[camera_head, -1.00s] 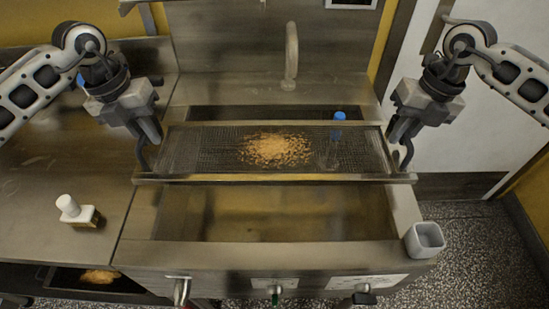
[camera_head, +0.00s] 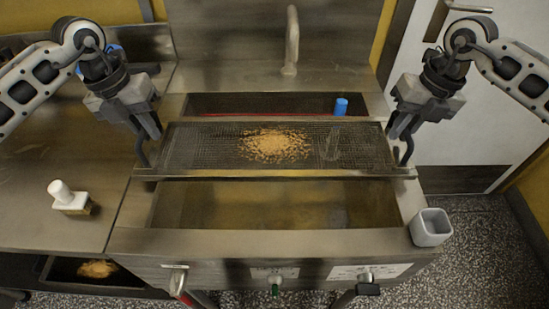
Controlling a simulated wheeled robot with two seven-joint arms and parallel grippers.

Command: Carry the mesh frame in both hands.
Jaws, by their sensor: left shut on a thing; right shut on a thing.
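The mesh frame (camera_head: 210,148) is a wide metal rectangle with a dark wire mesh. It is held roughly level above the steel tank (camera_head: 275,242). A pile of orange-brown crumbs (camera_head: 275,145) lies near its middle. My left gripper (camera_head: 148,152) is shut on the frame's left end. My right gripper (camera_head: 402,150) is shut on its right end. The fingertips are partly hidden at the frame's ends. A faint clear shape (camera_head: 332,147) shows at the mesh's right part; I cannot tell whether it is on or below the mesh.
A blue cap (camera_head: 341,106) shows just behind the frame. A tap (camera_head: 291,45) stands at the back. A grey cup (camera_head: 431,228) is at the tank's front right corner. A crumb tray (camera_head: 97,270) is lower left.

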